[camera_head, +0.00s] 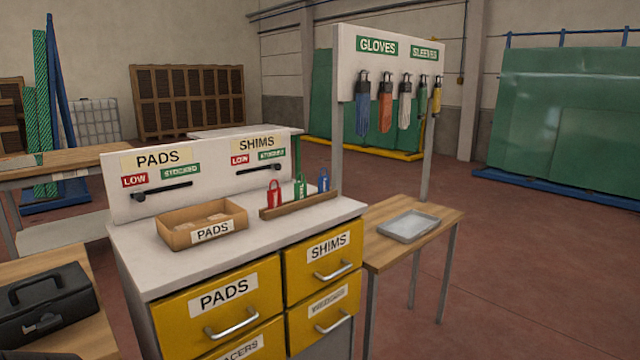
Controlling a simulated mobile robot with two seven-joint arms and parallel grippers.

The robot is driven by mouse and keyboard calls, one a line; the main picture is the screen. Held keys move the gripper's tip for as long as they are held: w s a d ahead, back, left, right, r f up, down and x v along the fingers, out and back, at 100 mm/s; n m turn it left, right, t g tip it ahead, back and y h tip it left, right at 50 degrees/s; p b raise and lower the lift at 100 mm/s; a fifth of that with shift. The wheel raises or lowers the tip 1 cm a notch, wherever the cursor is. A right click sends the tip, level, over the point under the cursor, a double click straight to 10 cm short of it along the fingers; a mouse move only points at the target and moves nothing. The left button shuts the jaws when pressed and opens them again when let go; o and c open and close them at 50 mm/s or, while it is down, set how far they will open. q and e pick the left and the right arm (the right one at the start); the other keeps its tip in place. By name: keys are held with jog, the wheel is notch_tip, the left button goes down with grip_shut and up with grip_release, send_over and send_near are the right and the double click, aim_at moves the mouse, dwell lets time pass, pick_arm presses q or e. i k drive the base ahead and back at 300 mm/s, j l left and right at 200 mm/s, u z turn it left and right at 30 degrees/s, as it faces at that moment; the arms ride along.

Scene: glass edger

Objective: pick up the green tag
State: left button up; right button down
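A green tag (300,187) stands upright at the wooden rack (311,204) on the right part of the white cabinet top. A red tag (274,194) stands to its left and a blue tag (323,181) to its right. The lower ends of the tags are partly hidden by the rack's front strip. Neither of my grippers shows in the head view.
A cardboard PADS box (178,237) stands left of the rack. Behind it is a white sign panel (115,207) with two black bars. A wooden side table (446,216) with a grey tray (408,226) stands right. A black toolbox (45,312) is at lower left.

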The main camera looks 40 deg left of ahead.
aim_at(300, 189)
jog(key=i+u, duration=0.3)
jog(key=i, duration=0.3)
jog(key=i+l+u, duration=0.3)
jog(key=i, duration=0.3)
jog(key=i+u, duration=0.2)
jog(key=u, duration=0.25)
jog(key=i+l+u, duration=0.1)
jog(key=u, duration=0.3)
jog(key=i+l+u, duration=0.2)
jog(key=u, duration=0.25)
jog(key=i, duration=0.1)
